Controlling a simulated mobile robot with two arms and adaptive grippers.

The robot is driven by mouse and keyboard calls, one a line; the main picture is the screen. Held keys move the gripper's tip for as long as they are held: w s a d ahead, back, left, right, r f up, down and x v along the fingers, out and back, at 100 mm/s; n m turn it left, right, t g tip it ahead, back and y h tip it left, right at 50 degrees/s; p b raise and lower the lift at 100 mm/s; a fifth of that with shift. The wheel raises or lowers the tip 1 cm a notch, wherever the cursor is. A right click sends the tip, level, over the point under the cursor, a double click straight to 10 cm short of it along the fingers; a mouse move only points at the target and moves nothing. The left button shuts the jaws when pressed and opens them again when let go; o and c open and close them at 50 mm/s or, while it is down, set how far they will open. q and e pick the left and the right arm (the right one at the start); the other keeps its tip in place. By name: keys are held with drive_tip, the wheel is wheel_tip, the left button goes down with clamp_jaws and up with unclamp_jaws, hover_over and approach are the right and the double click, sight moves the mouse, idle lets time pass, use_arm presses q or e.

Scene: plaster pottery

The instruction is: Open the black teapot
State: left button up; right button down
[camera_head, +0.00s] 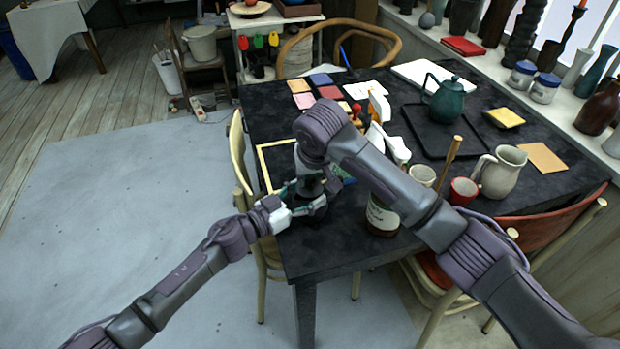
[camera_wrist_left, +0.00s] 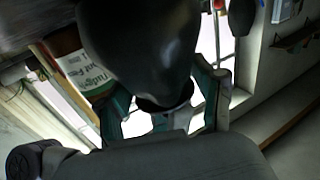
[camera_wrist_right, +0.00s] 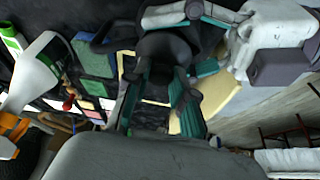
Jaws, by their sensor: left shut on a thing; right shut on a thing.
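The black teapot (camera_head: 312,209) stands near the table's left front edge, mostly hidden by my grippers in the head view. Its smooth dark body (camera_wrist_left: 140,40) fills the upper middle of the left wrist view. My left gripper (camera_head: 288,208) comes in from the left and is shut on the teapot; the gripped part is hard to make out. My right gripper (camera_head: 310,183) reaches down from above and is shut on the dark top of the teapot, seemingly the lid (camera_wrist_right: 165,48). Whether the lid sits on the body or is lifted is hidden.
A labelled jar (camera_head: 382,216) stands close to the right of the teapot, under my right arm. White spray bottles (camera_head: 380,108), cups and a grey pitcher (camera_head: 499,172) stand further right. A green teapot (camera_head: 446,101) sits on a black tray (camera_head: 424,135). A chair (camera_head: 240,165) adjoins the left edge.

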sight(310, 178)
drive_tip(key=shift+r, duration=0.45)
drive_tip(key=shift+r, duration=2)
use_arm(q)
drive_tip(key=o, duration=1.8)
drive_tip(key=shift+c, duration=0.2)
